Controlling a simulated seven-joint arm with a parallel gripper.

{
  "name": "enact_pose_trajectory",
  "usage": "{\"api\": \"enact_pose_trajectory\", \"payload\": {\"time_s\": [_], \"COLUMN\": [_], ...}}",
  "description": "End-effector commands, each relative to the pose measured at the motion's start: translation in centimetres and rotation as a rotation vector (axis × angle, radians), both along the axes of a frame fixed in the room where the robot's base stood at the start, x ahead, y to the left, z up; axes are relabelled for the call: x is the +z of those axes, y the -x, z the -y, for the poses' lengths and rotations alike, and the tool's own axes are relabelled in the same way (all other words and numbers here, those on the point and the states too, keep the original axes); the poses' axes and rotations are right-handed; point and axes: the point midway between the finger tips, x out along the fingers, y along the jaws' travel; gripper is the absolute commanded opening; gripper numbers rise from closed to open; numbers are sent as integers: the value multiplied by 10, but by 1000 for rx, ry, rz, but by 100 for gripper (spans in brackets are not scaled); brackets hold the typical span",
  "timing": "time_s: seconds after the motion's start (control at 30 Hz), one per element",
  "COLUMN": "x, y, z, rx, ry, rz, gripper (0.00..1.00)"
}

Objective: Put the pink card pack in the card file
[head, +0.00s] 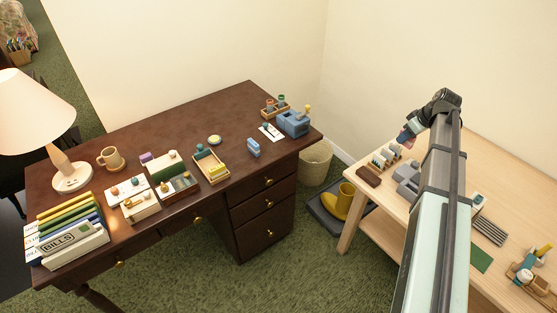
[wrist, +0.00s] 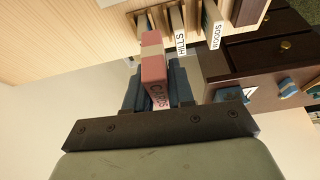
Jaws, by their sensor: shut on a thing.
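My gripper (wrist: 157,85) is shut on the pink card pack (wrist: 154,72), which has a white band and the word CARDS along its side. In the head view my gripper (head: 408,133) is over the far left part of the light wooden table, with the pink pack (head: 404,138) below it. The card file (head: 384,158) stands on that table near its left edge. In the wrist view its upright dividers (wrist: 178,22) carry tabs reading HILLS and WOODS. The pack's far end appears close to the file, left of the HILLS tab; I cannot tell whether they touch.
A dark brown box (head: 368,176) sits by the file, and a grey object (head: 408,180) stands to its right. The light table (head: 510,195) has other small items. A dark desk (head: 210,115) stands at left, with a yellow boot (head: 340,201) and a basket (head: 316,164) between.

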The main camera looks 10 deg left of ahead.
Motion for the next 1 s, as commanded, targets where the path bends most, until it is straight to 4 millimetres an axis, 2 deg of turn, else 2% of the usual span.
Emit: {"api": "enact_pose_trajectory", "payload": {"time_s": [0.03,0.3,0.5,0.77,1.0], "x": [0,0,0,0,-1], "y": [-5,-18,-20,-14,1], "z": [-21,-116,-187,-280,-366], "rx": [28,154,248,370,486], "ry": [0,0,0,0,0], "rz": [0,0,0,0,0], "gripper": [0,0,0,0,0]}}
